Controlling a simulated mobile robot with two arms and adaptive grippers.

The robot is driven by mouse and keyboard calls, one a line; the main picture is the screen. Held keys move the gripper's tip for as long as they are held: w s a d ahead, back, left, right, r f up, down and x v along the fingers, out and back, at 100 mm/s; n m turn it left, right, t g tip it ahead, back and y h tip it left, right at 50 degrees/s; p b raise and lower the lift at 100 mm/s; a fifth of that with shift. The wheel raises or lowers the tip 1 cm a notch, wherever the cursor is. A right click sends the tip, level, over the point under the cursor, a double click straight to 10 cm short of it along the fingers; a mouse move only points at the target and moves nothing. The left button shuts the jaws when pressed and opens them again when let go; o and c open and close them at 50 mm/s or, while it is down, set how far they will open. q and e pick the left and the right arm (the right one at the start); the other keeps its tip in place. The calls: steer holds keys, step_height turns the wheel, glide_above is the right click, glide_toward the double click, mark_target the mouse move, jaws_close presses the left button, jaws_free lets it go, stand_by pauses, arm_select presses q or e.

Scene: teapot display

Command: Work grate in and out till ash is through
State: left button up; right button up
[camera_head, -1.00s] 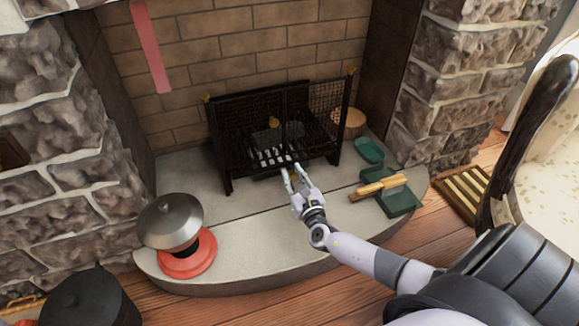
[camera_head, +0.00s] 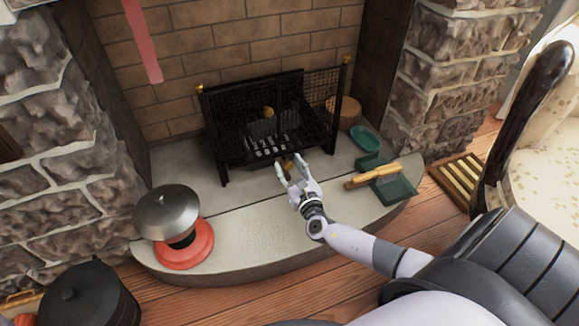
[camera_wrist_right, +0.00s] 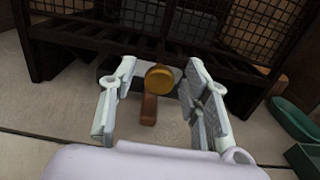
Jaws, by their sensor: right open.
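The black fire basket (camera_head: 268,125) with mesh sides stands on the hearth, and the pale bars of the grate (camera_head: 265,146) show low inside it. A brass knob (camera_wrist_right: 160,78) sticks out at the basket's front foot, with a brown piece (camera_wrist_right: 149,110) below it. My right gripper (camera_head: 291,165) is open in front of the basket. In the right wrist view its fingers (camera_wrist_right: 160,95) stand apart on either side of the knob, with gaps showing on both sides. Ash cannot be made out clearly. My left gripper is out of view.
A green dustpan (camera_head: 395,187) with a wooden-handled brush (camera_head: 372,176) lies right of my gripper, near a green dish (camera_head: 364,139). A metal lid (camera_head: 167,212) over a red base (camera_head: 185,252) stands left. The hearth slab (camera_head: 240,235) between is clear.

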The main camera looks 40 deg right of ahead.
steer(key=v, duration=1.1)
steer(key=shift+s+f, duration=0.1)
steer(key=shift+s, duration=0.2)
